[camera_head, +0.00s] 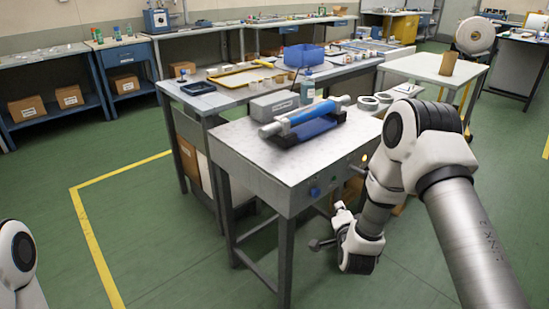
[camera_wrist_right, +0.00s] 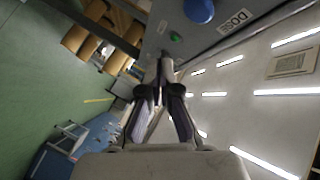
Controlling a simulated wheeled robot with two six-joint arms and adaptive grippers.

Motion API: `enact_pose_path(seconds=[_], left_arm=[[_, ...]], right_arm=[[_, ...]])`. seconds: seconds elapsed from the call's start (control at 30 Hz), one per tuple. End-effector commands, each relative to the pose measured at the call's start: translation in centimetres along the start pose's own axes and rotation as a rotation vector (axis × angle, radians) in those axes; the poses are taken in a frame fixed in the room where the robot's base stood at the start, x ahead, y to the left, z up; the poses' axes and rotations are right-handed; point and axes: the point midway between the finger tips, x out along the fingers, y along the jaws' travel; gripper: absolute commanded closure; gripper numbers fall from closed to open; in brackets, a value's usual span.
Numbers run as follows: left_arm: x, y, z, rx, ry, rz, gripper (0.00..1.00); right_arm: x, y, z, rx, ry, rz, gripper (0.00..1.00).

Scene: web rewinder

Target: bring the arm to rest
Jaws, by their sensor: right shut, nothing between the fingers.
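My right arm comes in from the right of the head view, bent at the elbow and hanging beside the front of the grey machine table (camera_head: 240,158). My right gripper (camera_head: 340,212) is low, near the table's front panel. In the right wrist view its fingers (camera_wrist_right: 164,72) are together and empty. The panel (camera_wrist_right: 218,45) with a blue button (camera_wrist_right: 199,10) and a green button (camera_wrist_right: 175,37) lies just beyond the fingertips; I cannot tell whether they touch. Of my left arm only a white part shows at the lower left edge; its gripper is out of view.
A blue roll (camera_head: 312,112) lies in its holder on the machine table, beside a grey box (camera_head: 274,106). A white table (camera_head: 418,67) stands behind my right arm. Open green floor (camera_head: 160,225) with yellow lines lies to the left.

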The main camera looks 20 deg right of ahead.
Motion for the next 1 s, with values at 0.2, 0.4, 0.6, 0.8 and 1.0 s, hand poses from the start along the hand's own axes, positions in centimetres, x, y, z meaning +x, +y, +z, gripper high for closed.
enact_pose_path(seconds=[0.2, 0.4, 0.6, 0.8, 1.0], left_arm=[[0.0, 0.0, 0.0, 0.000, 0.000, 0.000, 0.60], [0.0, 0.0, 0.0, 0.000, 0.000, 0.000, 0.60], [0.0, 0.0, 0.0, 0.000, 0.000, 0.000, 0.60], [0.0, 0.0, 0.0, 0.000, 0.000, 0.000, 0.60], [-5.6, 0.0, 0.0, 0.000, 0.001, 0.000, 0.60]], right_arm=[[-0.9, 2.6, 2.6, -0.042, -0.050, 0.039, 1.00], [-9.3, 12.1, 11.4, -0.277, -0.372, 0.265, 1.00], [-20.8, 19.9, 15.8, -0.647, -0.789, 0.468, 1.00], [-30.9, 23.7, 15.6, -0.991, -1.225, 0.526, 1.00], [-33.8, 19.7, 12.5, -1.131, -1.366, 0.467, 1.00]])
